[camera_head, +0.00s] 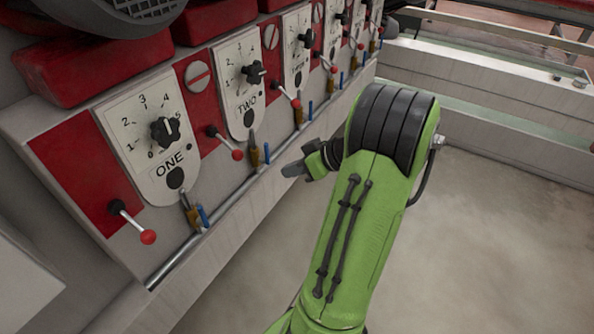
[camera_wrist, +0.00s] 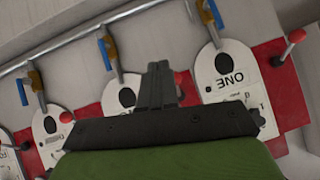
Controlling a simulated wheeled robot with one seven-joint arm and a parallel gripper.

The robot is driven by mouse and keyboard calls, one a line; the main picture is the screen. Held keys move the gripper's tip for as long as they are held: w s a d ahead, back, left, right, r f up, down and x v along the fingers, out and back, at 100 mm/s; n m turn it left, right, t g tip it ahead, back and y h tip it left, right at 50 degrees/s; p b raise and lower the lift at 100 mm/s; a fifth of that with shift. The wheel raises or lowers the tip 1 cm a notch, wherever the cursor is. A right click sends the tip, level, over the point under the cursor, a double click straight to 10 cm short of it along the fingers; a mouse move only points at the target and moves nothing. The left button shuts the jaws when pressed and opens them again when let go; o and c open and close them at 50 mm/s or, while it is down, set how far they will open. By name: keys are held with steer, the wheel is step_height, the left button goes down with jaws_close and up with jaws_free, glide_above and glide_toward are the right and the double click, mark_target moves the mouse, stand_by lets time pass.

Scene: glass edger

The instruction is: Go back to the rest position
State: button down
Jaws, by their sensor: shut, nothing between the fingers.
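My gripper (camera_head: 296,169) is at the end of my green arm, in the middle of the head view. Its dark fingers point left towards the machine's front panel and hang in the air, apart from the pipe and levers. In the wrist view my gripper (camera_wrist: 159,68) shows with its dark fingers together and nothing between them. The panel carries white dial plates; the plate marked ONE (camera_head: 146,135) is nearest, and the plate marked TWO (camera_head: 240,83) is beyond it. Plate ONE also shows upside down in the wrist view (camera_wrist: 228,68).
Levers with red knobs (camera_head: 147,237) stick out from the red panel. Valves with blue handles (camera_head: 204,216) sit along a metal pipe (camera_head: 222,212) below the plates. A pale trough (camera_head: 480,75) stands at the back right. The floor (camera_head: 500,230) to the right of my arm is clear.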

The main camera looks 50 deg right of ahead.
steer(key=shift+w, duration=0.2)
steer(key=w+a+r+n+g+p, duration=0.1)
steer(key=w+a+r+g+p, duration=0.1)
steer(key=a+r, duration=0.45)
steer(key=w+a+r+g+p, duration=0.2)
steer(key=a+r+p, duration=0.1)
steer(key=a, duration=0.7)
steer(key=s+a+r+h+p, duration=0.1)
steer(key=s+a+r+p, duration=0.1)
steer(key=s+a, duration=0.3)
steer(key=s+a+r+m+h+p, duration=0.1)
steer(key=s+a+r+p, duration=0.1)
steer(key=s+a+r, duration=0.3)
steer(key=s+a, duration=0.1)
steer(key=s, duration=0.2)
steer(key=shift+s+a+r+h+p, duration=0.2)
steer(key=shift+s+a+h+p, duration=0.1)
steer(key=shift+h, duration=0.1)
